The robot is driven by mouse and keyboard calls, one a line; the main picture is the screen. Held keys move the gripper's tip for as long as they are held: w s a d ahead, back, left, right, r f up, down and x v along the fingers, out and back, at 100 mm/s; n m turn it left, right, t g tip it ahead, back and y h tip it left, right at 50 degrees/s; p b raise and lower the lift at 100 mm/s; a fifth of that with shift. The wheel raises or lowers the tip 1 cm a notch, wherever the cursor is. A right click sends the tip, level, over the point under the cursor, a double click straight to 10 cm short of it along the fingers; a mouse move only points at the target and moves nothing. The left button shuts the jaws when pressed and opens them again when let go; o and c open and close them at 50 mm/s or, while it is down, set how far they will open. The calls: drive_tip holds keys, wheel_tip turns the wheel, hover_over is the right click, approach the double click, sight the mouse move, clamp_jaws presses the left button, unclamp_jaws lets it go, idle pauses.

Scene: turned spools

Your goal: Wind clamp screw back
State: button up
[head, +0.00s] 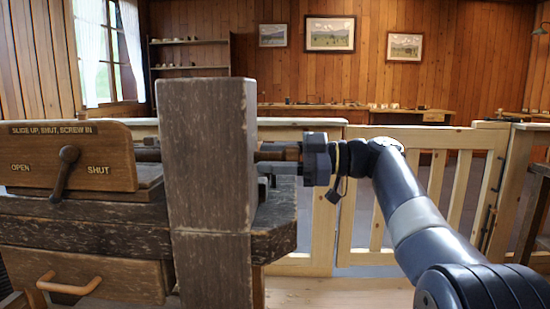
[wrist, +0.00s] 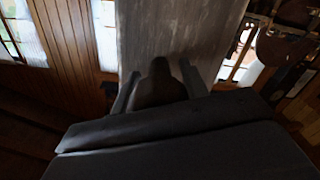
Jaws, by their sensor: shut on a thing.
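The clamp screw (head: 277,151) is a dark brown rod that comes out of the right side of a tall worn wooden post (head: 207,150) in the head view. A further stretch of rod shows left of the post; the post hides the part between. My gripper (head: 302,154) is at the screw's right end and is shut on it. In the wrist view my gripper's two fingers (wrist: 158,88) stand on either side of the dark rounded screw end (wrist: 158,80), with the grey post face behind it. The screw's tip is hidden.
A board (head: 100,157) marked OPEN and SHUT carries a dark lever (head: 66,172) at the left. A drawer (head: 95,278) with an orange-brown handle is below. A pale wooden fence with a gate (head: 400,255) stands close behind my arm.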

drive_tip(key=shift+a, duration=0.1)
idle(0.3)
drive_tip(key=o, duration=0.7)
drive_tip(key=shift+a, duration=0.2)
drive_tip(key=shift+c, duration=0.2)
drive_tip(key=o, duration=0.3)
drive_tip(key=shift+d, duration=0.1)
drive_tip(key=d+p, duration=0.1)
drive_tip(key=d, duration=0.4)
drive_tip(key=d+p, duration=0.2)
drive_tip(key=d, duration=0.4)
drive_tip(key=shift+s, duration=0.2)
drive_tip(key=shift+a, duration=0.1)
